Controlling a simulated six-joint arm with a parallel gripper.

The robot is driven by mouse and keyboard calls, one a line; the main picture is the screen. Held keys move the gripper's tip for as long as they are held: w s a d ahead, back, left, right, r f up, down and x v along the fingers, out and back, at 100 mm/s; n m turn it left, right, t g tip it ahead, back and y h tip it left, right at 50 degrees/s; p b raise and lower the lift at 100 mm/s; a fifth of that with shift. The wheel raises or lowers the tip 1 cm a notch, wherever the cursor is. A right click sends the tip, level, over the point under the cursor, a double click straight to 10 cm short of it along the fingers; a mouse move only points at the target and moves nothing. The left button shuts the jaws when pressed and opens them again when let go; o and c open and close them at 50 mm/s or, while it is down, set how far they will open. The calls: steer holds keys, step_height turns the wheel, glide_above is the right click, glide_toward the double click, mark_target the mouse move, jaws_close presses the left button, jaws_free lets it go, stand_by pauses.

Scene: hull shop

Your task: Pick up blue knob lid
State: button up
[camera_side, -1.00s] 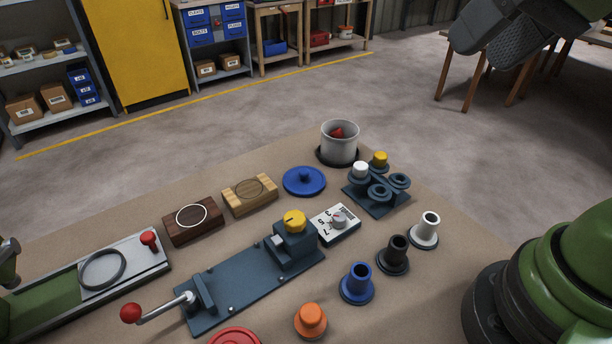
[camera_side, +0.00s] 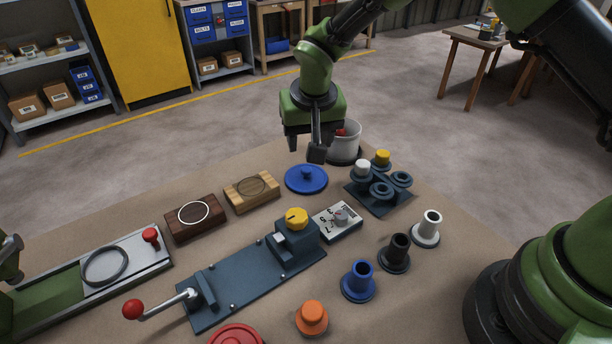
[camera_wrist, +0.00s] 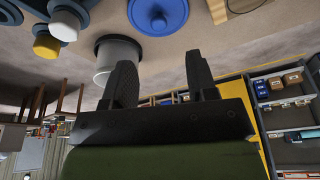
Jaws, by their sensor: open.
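The blue knob lid (camera_side: 306,180) is a flat blue disc with a small round knob in its middle. It lies flat on the brown table at the back. It also shows at the top of the wrist view (camera_wrist: 158,14), beyond and between my fingers. My gripper (camera_side: 304,150) points down above the lid in the side view. It is open and empty, with its fingers spread apart (camera_wrist: 163,80). It appears clear of the lid; the exact height is hard to tell.
A grey pot (camera_side: 345,143) with something red inside stands just right of the lid, partly behind my gripper. A dark rack (camera_side: 377,197) with white and yellow caps is to the right.

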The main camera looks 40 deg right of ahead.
mark_target(306, 169)
steer(key=x, duration=0.9)
steer(key=shift+w+d+f, duration=0.15)
steer(key=shift+d+f, duration=0.05)
steer(key=shift+f, duration=0.1)
steer(key=c, duration=1)
